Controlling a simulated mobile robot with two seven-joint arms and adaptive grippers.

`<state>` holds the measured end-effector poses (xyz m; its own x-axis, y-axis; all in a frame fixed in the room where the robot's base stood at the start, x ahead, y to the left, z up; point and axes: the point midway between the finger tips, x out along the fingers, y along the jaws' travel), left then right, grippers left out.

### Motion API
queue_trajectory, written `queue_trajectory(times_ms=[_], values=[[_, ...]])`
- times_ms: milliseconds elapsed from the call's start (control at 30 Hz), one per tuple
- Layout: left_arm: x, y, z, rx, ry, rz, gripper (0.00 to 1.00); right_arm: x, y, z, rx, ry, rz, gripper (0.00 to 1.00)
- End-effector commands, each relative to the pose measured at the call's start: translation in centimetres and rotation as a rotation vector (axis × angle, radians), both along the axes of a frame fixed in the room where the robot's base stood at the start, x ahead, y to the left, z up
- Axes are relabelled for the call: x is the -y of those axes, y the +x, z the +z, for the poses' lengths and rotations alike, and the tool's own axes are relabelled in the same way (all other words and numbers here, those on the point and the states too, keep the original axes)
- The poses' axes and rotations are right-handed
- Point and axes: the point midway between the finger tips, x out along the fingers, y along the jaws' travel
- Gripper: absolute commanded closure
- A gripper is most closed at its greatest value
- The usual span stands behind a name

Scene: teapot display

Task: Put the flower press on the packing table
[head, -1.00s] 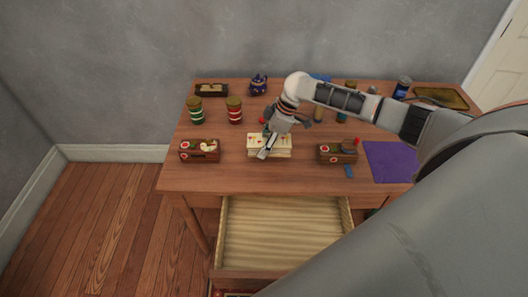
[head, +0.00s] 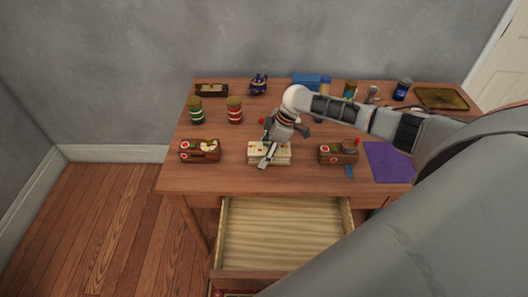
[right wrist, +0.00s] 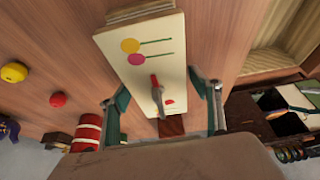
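The flower press (head: 284,155) is a cream block with a printed top, on the front middle of the wooden table (head: 230,178). In the right wrist view the flower press (right wrist: 150,55) shows yellow and pink dots, green lines and a red-and-grey knob. My right gripper (head: 268,153) is over it, and in the wrist view the fingers (right wrist: 163,88) are spread apart on either side of its near end. I cannot tell whether they touch it. My left gripper is out of view. No separate table labelled as the packing table shows.
Decorated wooden boxes stand left (head: 200,151) and right (head: 338,153) of the press. Green (head: 195,110) and red (head: 234,111) jars stand behind. A purple mat (head: 390,162) lies at right. An open empty drawer (head: 280,225) juts out in front.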

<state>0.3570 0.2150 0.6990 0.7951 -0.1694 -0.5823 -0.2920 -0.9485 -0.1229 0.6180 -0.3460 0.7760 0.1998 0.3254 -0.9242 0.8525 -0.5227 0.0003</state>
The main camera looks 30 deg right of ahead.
Motion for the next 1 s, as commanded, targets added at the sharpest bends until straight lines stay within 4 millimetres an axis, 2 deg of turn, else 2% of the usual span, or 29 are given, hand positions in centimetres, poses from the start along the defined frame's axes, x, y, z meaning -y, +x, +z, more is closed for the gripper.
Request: queue_trajectory(times_ms=[167,267,700,833,1000], values=[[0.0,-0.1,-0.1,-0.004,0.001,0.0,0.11,0.1,0.0,0.4,0.001,0.0,0.0,0.37],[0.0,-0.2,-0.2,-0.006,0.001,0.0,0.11,0.5,-0.2,1.4,0.001,-0.002,0.0,0.37],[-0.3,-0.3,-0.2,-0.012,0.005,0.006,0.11,3.2,-1.9,9.2,0.001,-0.002,0.0,0.37],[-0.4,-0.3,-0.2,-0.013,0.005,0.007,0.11,3.7,-2.2,10.6,0.002,-0.001,0.0,0.37],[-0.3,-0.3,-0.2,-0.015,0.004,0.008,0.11,3.9,-2.4,11.3,0.002,0.0,0.001,0.37]])
